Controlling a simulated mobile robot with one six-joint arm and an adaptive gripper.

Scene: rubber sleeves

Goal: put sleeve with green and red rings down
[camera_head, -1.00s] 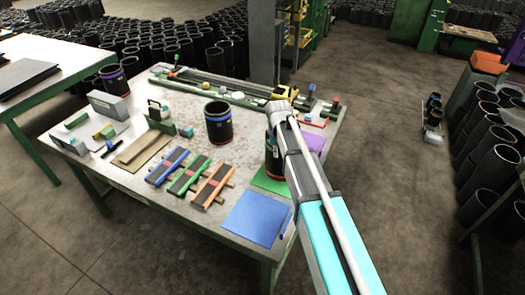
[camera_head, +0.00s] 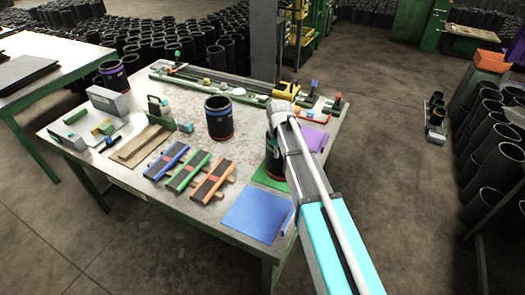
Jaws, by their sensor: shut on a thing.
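The dark sleeve with green and red rings (camera_head: 272,158) is upright at the right part of the table, over the green mat (camera_head: 261,178). My arm hides its right side and much of its rings. I cannot tell whether its base touches the mat. My gripper (camera_head: 277,122) is at the sleeve's upper end, shut on it; its fingertips are mostly hidden.
Another dark sleeve with blue and red rings (camera_head: 219,118) stands left on the table (camera_head: 110,160). A blue mat (camera_head: 256,215) lies in front, a purple mat (camera_head: 313,139) behind right. Blue, green and orange-edged racks (camera_head: 188,172) lie left. A rail fixture (camera_head: 235,92) runs along the back.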

